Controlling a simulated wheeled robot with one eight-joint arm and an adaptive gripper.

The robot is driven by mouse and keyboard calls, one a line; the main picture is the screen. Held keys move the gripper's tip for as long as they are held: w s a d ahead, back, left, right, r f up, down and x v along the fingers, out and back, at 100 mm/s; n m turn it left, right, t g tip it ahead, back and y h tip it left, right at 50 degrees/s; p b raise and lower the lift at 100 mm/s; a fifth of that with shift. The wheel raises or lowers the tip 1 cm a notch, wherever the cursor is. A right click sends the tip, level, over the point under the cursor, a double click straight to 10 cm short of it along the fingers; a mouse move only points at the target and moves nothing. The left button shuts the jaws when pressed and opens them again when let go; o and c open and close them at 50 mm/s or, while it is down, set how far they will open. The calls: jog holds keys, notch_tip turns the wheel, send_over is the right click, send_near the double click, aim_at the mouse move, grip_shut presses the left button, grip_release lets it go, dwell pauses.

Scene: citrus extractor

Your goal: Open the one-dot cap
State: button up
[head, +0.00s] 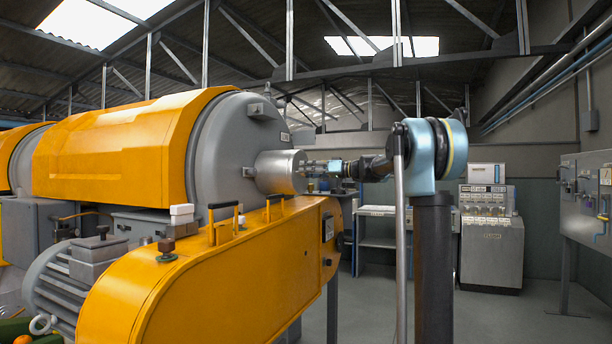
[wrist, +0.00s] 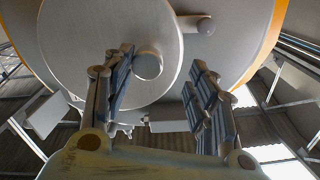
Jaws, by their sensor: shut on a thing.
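In the head view a silver round cap (head: 281,172) sticks out from the grey end of the big yellow-sided drum. My gripper (head: 312,168) is just right of it, fingers pointing left at its face. In the wrist view the cap (wrist: 85,50) is a large pale disc filling the upper left, with a short round knob (wrist: 148,65) on it. My gripper (wrist: 165,80) has one finger on each side, the knob close to the left finger. The fingers are shut on the knob, though the contact is hard to see. No dot mark can be made out.
A grey cabinet (head: 492,240) and a bench (head: 378,211) stand behind. A wall panel (head: 590,190) is at the right. The floor between is clear.

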jog(key=v, duration=1.7)
jog(key=shift+d, duration=0.4)
dwell(1.1)
jog(key=shift+r, duration=0.1)
dwell(0.4)
